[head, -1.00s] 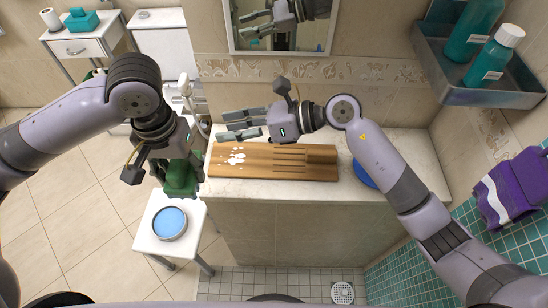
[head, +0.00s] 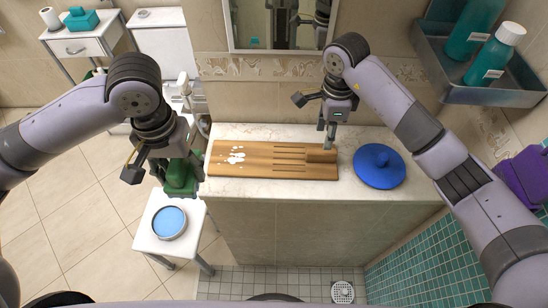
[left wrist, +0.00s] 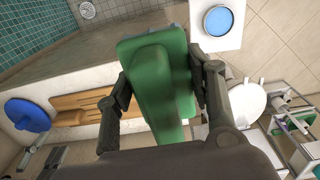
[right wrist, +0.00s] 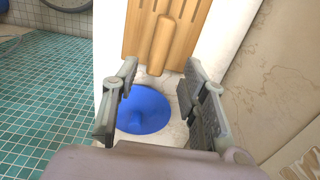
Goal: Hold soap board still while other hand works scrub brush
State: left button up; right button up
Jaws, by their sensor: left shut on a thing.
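The wooden soap board (head: 262,172) lies on the counter, with grooves and white suds on its left part and a raised handle-like block (head: 321,156) at its right end. My left gripper (head: 176,163) is shut on a green scrub brush (head: 181,178), left of the board and apart from it. The brush (left wrist: 160,85) fills the space between the fingers in the left wrist view. My right gripper (head: 331,140) points down just above or behind the block. In the right wrist view its fingers are apart, with the block (right wrist: 162,46) ahead; contact is unclear.
A blue round lid-like object (head: 379,167) sits on the counter right of the board. A white stool (head: 148,243) with a blue-topped round tin (head: 169,223) stands left of the counter. A wall shelf (head: 478,85) with teal bottles hangs at right.

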aim_at(322, 151)
pick_arm(q)
notch_tip(322, 151, down, 3)
jog(key=b, duration=0.3)
jog(key=shift+f, duration=0.15)
pick_arm(e)
notch_tip(322, 151, down, 5)
jog(key=shift+f, duration=0.2)
notch_tip(322, 151, down, 4)
jog(key=b, duration=0.3)
pick_arm(q)
notch_tip(322, 151, down, 3)
jog(key=shift+f, duration=0.2)
pick_arm(e)
grip_shut()
dwell(0.7)
